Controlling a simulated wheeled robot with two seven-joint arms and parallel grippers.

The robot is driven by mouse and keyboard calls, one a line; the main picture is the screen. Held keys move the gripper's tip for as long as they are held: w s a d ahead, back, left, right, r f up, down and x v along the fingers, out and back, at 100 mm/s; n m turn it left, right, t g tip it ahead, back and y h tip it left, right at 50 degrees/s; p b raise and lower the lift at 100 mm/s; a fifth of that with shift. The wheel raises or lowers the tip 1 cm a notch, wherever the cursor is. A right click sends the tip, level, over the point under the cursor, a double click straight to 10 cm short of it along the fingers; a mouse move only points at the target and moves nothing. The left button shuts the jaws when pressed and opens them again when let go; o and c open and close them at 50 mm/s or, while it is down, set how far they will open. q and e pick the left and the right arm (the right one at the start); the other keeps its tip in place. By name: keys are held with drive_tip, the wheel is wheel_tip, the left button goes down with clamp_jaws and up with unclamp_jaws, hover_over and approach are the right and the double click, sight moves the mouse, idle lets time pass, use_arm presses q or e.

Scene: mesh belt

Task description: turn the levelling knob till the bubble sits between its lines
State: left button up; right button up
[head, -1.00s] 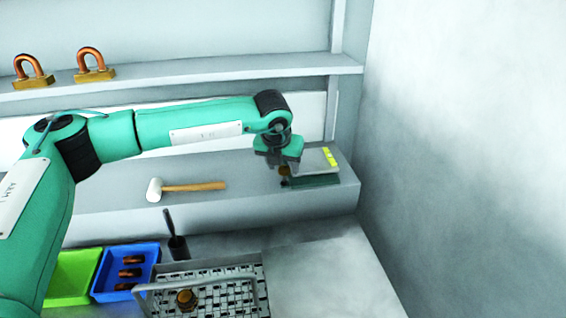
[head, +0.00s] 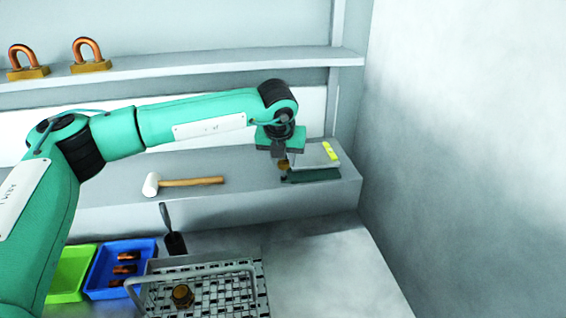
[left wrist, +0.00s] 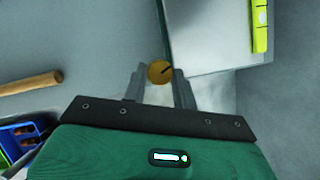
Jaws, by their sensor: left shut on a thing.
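The levelling knob (left wrist: 160,72) is a round brass knob with a dark mark on its face, at the edge of a pale plate (left wrist: 205,40). In the head view the knob (head: 284,165) shows small under my left gripper (head: 286,157). In the left wrist view the fingers of my left gripper (left wrist: 158,76) are shut on the knob, one on each side. The yellow-green spirit level (left wrist: 260,25) lies on the plate; it also shows in the head view (head: 331,151). Its bubble is too small to make out. My right gripper is not in view.
A white-headed mallet (head: 185,183) lies on the ledge left of the plate. Below stand a mesh tray (head: 255,303) with a handle and a brass nut, a blue bin (head: 94,285) and a green bin (head: 62,287). Brass-and-copper shackles (head: 90,66) sit on the upper shelf.

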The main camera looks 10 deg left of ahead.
use_arm(q)
drive_tip(key=o, duration=1)
drive_tip(key=shift+c, duration=0.2)
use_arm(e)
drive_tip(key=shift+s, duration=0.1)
use_arm(q)
drive_tip(key=shift+r, duration=0.1)
drive_tip(key=shift+s+r, duration=0.2)
drive_tip(key=shift+r, duration=0.2)
drive_tip(key=b+v, duration=0.2)
drive_tip(key=v, duration=1)
drive_tip(key=shift+r+b, duration=0.4)
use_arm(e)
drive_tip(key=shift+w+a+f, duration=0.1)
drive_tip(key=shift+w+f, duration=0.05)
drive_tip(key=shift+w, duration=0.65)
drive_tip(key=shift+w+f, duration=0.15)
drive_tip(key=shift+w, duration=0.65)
